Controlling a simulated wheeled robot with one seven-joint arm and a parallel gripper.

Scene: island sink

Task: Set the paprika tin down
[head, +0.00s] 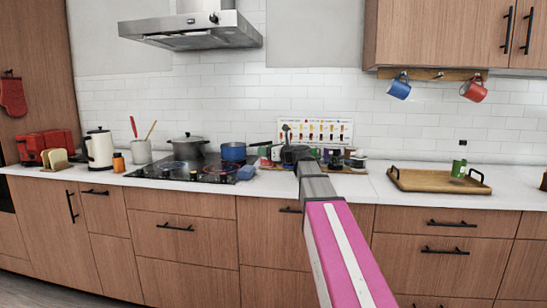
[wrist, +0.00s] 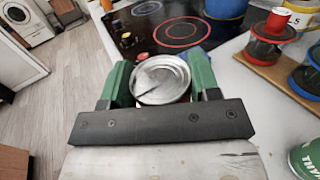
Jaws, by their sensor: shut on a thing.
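The paprika tin (wrist: 160,78) shows in the wrist view as a round silver lid with a little red below it. My gripper (wrist: 160,88) is shut on it, with a green finger on each side. The tin is beside the black cooktop and upright or nearly so; I cannot tell whether its base touches the counter. In the head view my gripper (head: 292,153) is over the counter just right of the cooktop, and the tin cannot be made out clearly there.
The black cooktop (wrist: 140,28) and a blue pot (head: 233,151) are close by. A wooden board (wrist: 270,72) with several jars and a green tin (wrist: 307,157) stand to the right in the wrist view. A wooden tray (head: 425,181) holds another green tin (head: 459,168).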

